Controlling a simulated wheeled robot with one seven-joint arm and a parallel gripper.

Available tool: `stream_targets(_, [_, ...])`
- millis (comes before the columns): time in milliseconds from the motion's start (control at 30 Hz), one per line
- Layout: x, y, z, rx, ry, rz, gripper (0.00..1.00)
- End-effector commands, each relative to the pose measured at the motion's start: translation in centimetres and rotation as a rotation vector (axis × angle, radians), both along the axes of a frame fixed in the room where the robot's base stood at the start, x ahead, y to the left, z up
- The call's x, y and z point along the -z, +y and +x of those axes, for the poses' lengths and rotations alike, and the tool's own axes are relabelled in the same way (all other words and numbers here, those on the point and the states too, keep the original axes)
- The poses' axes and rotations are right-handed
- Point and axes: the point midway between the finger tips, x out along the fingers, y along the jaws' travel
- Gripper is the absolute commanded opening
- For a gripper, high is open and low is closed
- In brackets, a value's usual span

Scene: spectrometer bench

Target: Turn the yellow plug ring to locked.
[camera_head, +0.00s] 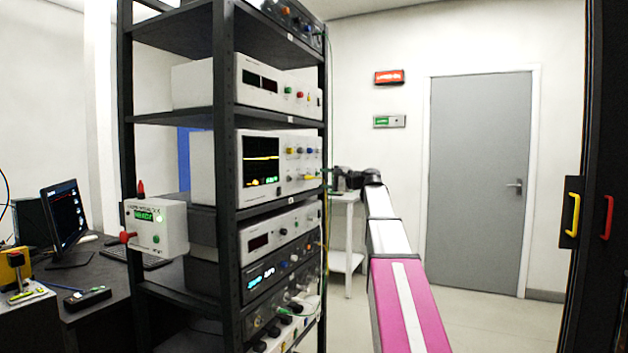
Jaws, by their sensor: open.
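My arm reaches from the bottom of the picture to the right side of the equipment rack. My dark gripper (337,179) is small at its far end, just right of the rack's front post, with its fingers pointing left toward the screened instrument (202,170). It is open and appears empty. A small yellow-orange piece (313,177) shows low on that instrument's front, beside the fingertips; it may be the yellow plug ring. A thin green cable runs near it. Its turned position and any contact with the fingers are too small to tell.
The black rack (228,200) holds several instruments on shelves close around my gripper. A white side table (347,230) stands behind. A box with a green display (158,228) is on the rack's left post. A dark cabinet with yellow and red handles (606,217) is at right. Floor before the grey door (478,180) is clear.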

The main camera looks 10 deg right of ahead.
Motion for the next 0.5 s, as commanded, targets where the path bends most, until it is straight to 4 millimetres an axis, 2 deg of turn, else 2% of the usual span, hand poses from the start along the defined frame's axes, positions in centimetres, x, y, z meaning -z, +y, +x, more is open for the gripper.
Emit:
stream_targets(200, [0.0,-2.1,-1.6,0.001,0.0,0.0,0.5])
stream_targets(500, [0.0,-2.6,-1.9,-0.001,0.0,0.0,0.5])
